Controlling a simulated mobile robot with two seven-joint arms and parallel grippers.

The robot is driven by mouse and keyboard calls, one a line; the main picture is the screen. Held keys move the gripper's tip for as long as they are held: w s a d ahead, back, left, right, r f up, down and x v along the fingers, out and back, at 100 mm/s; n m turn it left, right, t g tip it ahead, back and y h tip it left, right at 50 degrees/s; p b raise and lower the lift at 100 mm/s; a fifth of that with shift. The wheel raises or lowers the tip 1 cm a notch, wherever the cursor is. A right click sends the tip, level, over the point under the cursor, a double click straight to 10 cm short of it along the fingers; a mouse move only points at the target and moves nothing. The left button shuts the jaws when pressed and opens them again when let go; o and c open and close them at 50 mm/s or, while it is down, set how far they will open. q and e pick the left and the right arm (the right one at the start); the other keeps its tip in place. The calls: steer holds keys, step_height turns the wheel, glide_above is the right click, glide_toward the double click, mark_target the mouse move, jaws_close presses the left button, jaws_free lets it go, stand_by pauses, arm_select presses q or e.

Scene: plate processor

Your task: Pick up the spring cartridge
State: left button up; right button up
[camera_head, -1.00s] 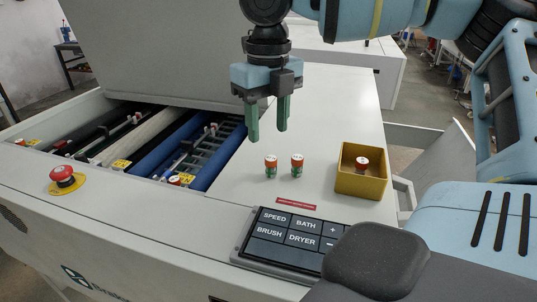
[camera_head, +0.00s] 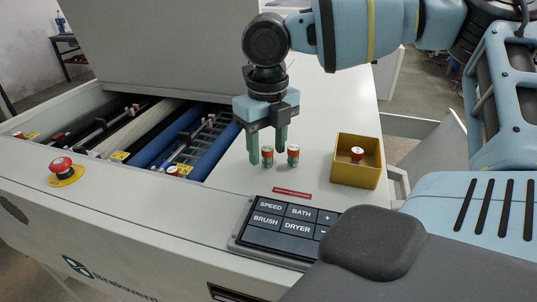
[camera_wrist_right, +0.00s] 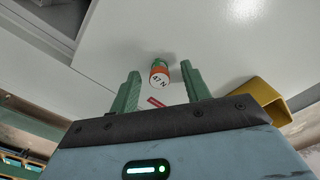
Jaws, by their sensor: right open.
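A third cartridge (camera_head: 357,153) sits in the yellow box (camera_head: 357,179). My right gripper (camera_head: 267,157) is open and points down, its green fingers low at the left cartridge, one on either side in the picture. The right wrist view shows one cartridge (camera_wrist_right: 160,74), marked "47 N", between the open fingertips (camera_wrist_right: 160,68). I see no finger contact. My left gripper is not in view.
A button panel (camera_head: 284,233) and a red label (camera_head: 292,193) lie in front of the cartridges. The open roller bay (camera_head: 165,135) and a red emergency button (camera_head: 61,166) are at the left. The yellow box stands close on the right.

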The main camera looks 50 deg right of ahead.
steer(key=shift+f, duration=0.5)
jaws_close()
steer(key=shift+r, duration=0.1)
